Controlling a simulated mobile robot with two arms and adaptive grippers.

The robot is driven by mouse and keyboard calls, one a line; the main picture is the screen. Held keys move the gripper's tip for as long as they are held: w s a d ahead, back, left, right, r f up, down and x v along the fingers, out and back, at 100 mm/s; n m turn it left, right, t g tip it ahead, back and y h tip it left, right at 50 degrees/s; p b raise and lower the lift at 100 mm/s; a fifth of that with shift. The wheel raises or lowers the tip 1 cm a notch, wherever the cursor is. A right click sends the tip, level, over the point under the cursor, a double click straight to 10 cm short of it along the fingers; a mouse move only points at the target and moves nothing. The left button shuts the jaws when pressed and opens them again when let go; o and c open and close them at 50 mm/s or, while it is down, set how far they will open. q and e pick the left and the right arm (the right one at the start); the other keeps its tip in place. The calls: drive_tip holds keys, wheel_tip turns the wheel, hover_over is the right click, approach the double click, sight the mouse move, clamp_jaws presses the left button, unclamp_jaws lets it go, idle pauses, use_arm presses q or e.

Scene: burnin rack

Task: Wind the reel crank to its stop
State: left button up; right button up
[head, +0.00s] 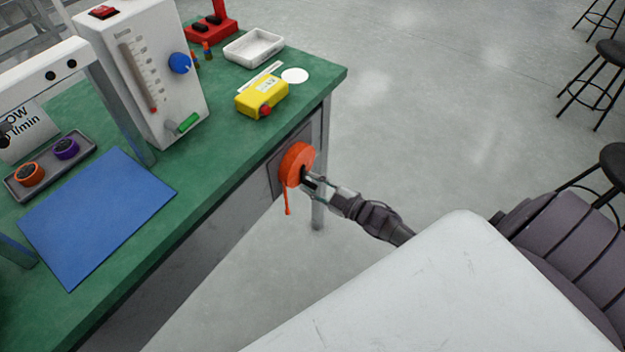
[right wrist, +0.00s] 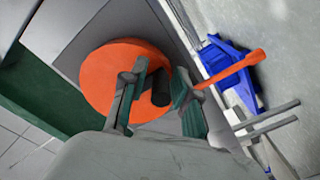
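An orange round reel (head: 297,159) is mounted on a grey plate on the bench's front side, near its right end. It also shows in the right wrist view (right wrist: 105,85), with a dark crank knob (right wrist: 160,88) standing out from its face. An orange tail (head: 288,202) hangs down from the reel. My right gripper (head: 307,181) is at the reel's face. In the right wrist view its two green-padded fingers (right wrist: 160,92) stand on either side of the knob. Whether both pads touch the knob is unclear. My left gripper is out of view.
The green bench (head: 225,150) carries a flow meter box (head: 150,75), a yellow device (head: 262,96), a white tray (head: 254,47), a blue mat (head: 95,215) and a grey tray (head: 50,167) with two reels. A bench leg (head: 319,215) stands behind my gripper. Stools (head: 600,75) are far right.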

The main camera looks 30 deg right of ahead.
drive_tip(key=shift+o, duration=0.8)
drive_tip(key=shift+s+a+f, duration=0.1)
drive_tip(key=shift+a, duration=0.05)
drive_tip(key=v, duration=1.2)
